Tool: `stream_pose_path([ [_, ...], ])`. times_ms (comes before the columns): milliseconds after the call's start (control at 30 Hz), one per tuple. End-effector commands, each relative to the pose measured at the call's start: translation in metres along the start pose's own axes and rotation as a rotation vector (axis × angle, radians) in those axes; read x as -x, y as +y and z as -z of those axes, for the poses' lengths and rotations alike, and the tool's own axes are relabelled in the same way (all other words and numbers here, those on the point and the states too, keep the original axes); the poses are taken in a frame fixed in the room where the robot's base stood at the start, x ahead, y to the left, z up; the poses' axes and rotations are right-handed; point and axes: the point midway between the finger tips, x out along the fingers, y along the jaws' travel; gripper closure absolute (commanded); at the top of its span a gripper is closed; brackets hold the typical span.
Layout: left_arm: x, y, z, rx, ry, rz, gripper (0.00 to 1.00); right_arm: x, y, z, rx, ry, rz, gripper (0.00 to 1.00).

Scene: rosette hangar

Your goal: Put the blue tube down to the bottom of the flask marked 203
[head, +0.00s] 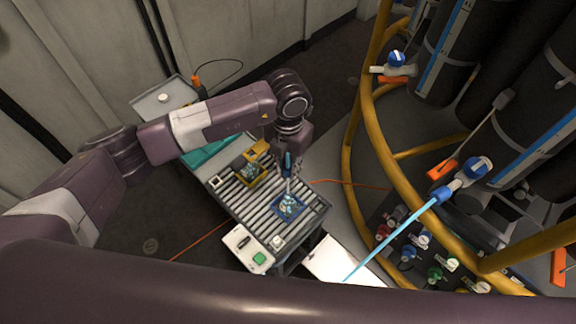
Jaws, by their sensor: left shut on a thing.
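The pale blue tube (395,240) runs from a blue-and-white tap (460,180) on a dark cylinder down to the left. Its lower end meets the edge of my own purple body, so I cannot tell what is there. My left gripper (287,178) points down over the blue crate (291,216), which holds several small clear pieces, perhaps flasks. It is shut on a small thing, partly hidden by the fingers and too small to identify. No number 203 is readable. My right gripper is not in view.
The crate stands on a roller bench (247,206) beside a yellow crate (246,181). A control box with a green button (259,258) is at its front. A yellow rail (350,170) curves around dark cylinders (455,45) on the right. An orange cable crosses the floor.

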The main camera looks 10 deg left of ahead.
Motion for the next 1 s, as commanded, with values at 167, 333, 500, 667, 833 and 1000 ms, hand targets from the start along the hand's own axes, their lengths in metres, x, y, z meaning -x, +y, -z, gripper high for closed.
stream_pose_path([
  [167, -0.002, 0.0, 0.0, 0.0, 0.0, 0.0, 0.96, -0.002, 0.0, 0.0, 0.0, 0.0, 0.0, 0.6],
  [333, -0.002, 0.0, 0.0, 0.0, 0.0, 0.0, 0.96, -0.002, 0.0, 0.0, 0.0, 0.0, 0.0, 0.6],
  [500, -0.002, 0.0, 0.0, 0.0, 0.0, 0.0, 0.96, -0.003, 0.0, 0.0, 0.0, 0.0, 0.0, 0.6],
  [667, -0.007, 0.0, 0.0, 0.0, 0.0, 0.0, 0.96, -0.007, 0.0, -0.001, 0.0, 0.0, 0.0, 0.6],
  [833, -0.014, 0.0, 0.0, 0.0, 0.0, 0.0, 0.96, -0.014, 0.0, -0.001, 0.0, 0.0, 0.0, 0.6],
  [1000, -0.021, 0.0, -0.001, 0.0, 0.0, 0.0, 0.96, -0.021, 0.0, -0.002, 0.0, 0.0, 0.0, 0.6],
])
